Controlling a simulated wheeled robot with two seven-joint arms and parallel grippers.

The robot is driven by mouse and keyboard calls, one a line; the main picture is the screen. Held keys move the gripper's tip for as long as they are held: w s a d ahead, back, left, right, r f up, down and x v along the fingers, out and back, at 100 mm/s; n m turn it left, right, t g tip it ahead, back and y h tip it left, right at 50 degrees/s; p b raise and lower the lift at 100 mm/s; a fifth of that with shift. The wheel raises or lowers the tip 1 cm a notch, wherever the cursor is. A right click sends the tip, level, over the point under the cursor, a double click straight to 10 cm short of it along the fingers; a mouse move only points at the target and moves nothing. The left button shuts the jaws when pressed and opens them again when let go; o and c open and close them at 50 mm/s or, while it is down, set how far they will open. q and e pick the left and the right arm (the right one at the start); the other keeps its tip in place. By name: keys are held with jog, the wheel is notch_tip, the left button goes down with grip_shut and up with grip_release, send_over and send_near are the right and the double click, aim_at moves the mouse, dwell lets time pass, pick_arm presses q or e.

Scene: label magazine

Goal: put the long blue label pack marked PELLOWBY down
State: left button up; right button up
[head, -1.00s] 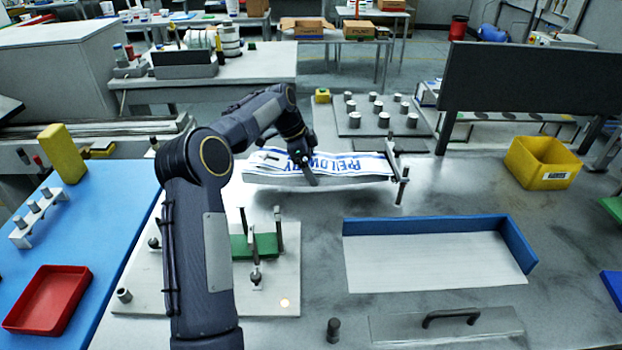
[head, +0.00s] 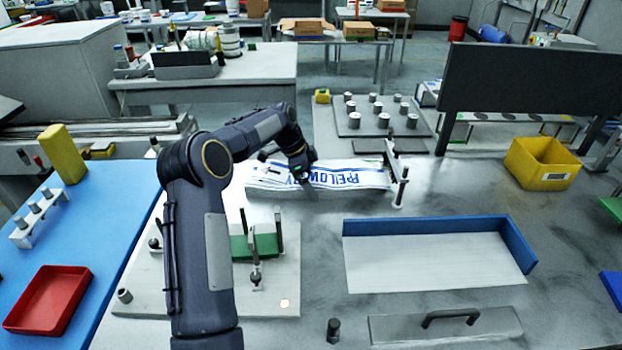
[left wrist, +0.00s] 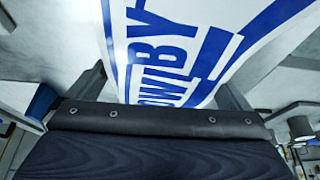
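The long label pack (head: 346,174), white with blue stripes and blue PELLOWBY lettering, stretches left to right in the head view, by an upright bracket at its right end. My left gripper (head: 305,178) is over its left half, with one finger in front of its near edge. In the left wrist view the pack (left wrist: 165,50) runs between the two widely spaced fingers of my left gripper (left wrist: 165,90), which seem closed on its long edges; the contact itself is not clear. The pack's underside is hidden. My right gripper is not in view.
The bracket with posts (head: 400,185) stands at the pack's right end. A white plate (head: 200,285) with posts and a green block lies in front. A white tray with blue walls (head: 430,265) is front right, a yellow bin (head: 541,163) farther right. Grey table between them is free.

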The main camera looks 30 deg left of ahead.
pick_arm(q)
jog(key=v, duration=1.2)
jog(key=s+d+r+n, duration=0.3)
jog(key=s+d+r, duration=0.4)
jog(key=s, duration=0.1)
jog(key=s+d+n+t, duration=0.25)
jog(key=s+d, duration=0.25)
jog(key=s, duration=0.4)
jog(key=s+d+f+n, duration=0.4)
jog(key=s+f, duration=0.1)
jog(key=s, duration=0.4)
jog(key=s+d+f+n, duration=0.4)
jog(key=s, duration=0.5)
jog(key=shift+d+f+t, duration=0.35)
jog(key=shift+d+f, duration=0.05)
